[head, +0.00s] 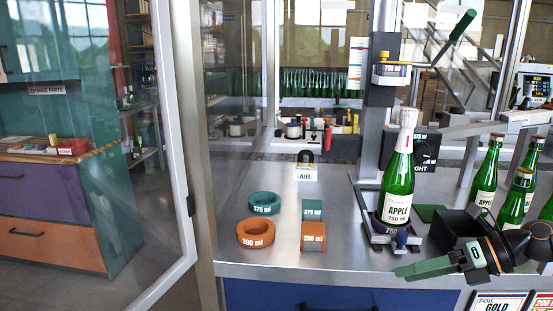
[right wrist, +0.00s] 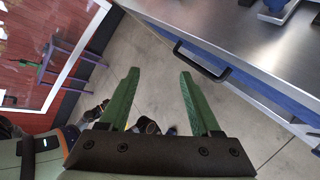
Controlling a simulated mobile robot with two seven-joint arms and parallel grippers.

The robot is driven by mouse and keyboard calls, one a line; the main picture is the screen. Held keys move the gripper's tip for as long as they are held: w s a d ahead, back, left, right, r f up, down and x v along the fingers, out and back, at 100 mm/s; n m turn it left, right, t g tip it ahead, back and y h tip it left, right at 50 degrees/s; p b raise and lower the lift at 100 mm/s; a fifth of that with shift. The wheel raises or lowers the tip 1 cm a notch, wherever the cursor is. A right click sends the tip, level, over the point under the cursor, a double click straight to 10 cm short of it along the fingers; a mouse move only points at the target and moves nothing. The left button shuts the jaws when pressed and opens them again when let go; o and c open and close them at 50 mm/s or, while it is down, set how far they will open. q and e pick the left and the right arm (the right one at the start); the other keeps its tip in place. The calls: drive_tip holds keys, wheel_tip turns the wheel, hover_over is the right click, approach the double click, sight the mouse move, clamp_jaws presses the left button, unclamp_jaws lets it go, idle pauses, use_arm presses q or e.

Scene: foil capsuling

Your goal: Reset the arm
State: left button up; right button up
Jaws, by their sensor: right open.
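My right gripper (head: 430,267) is at the front right edge of the steel bench in the head view, its green fingers pointing left. In the right wrist view its two fingers (right wrist: 158,72) stand apart with nothing between them, above the grey floor beside the bench front. A green APPLE 750 ml bottle (head: 397,205) with a pale foil cap stands upright in the holder (head: 394,238), left of and behind the gripper and apart from it.
Several green bottles (head: 485,180) stand at the right, behind my right arm. Teal (head: 264,203) and orange (head: 256,233) rings and blocks lie on the bench's left half. A lever with a green handle (head: 462,25) rises above. A drawer handle (right wrist: 200,62) juts from the bench front.

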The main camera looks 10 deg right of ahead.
drive_tip(key=a+f+m+t+h+p, duration=0.1)
drive_tip(key=a+f+m+t, duration=0.15)
drive_tip(key=f+m, duration=0.35)
drive_tip(key=s+a+f+m+t+h+p, duration=0.1)
drive_tip(key=a+f+m+t, duration=0.2)
drive_tip(key=m, duration=0.4)
drive_tip(key=a+f+m+t+h+p, duration=0.1)
drive_tip(key=f+m+t, duration=0.2)
drive_tip(key=f+m, duration=0.35)
use_arm(q)
drive_tip(key=r, duration=0.1)
drive_tip(key=s+r+p, duration=0.1)
drive_tip(key=r, duration=0.1)
drive_tip(key=a+r+p, duration=0.1)
drive_tip(key=shift+s+a+r, duration=0.1)
drive_tip(key=shift+s+r, duration=0.05)
drive_tip(key=shift+r, duration=0.2)
use_arm(e)
drive_tip(key=s+a+f+m+g+h, duration=0.4)
drive_tip(key=s+a+f+m+g, duration=0.2)
drive_tip(key=s+a+f+m, duration=0.5)
drive_tip(key=s+f+m, duration=0.3)
drive_tip(key=s+m, duration=0.1)
drive_tip(key=shift+s+a+f+m, duration=0.2)
drive_tip(key=shift+s+a+m, duration=0.05)
drive_tip(key=shift+a+m, duration=0.15)
